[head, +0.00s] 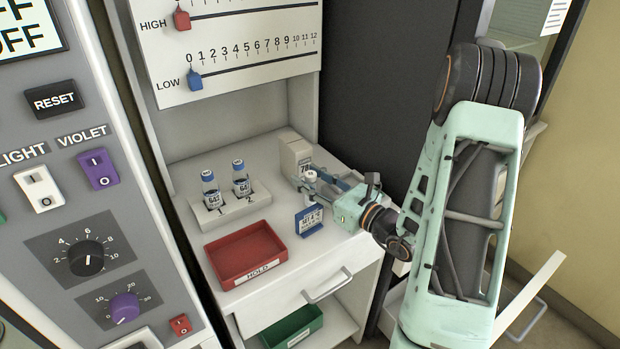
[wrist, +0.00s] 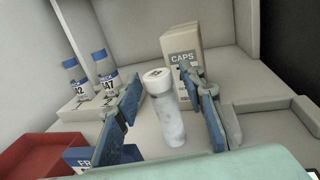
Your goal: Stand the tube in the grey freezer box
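A white-capped, pale tube (wrist: 168,115) stands upright on the white counter in the wrist view. In the head view the tube (head: 310,180) is partly hidden by my gripper's fingers. My gripper (head: 318,183) is open, with one finger on each side of the tube. The wrist view of my gripper (wrist: 164,92) shows gaps between the tube and both fingers.
A pale CAPS box (wrist: 182,50) stands just behind the tube. A rack (head: 232,212) with two blue-capped vials and a red HOLD tray (head: 246,254) are to the left. A green tray (head: 292,328) is below.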

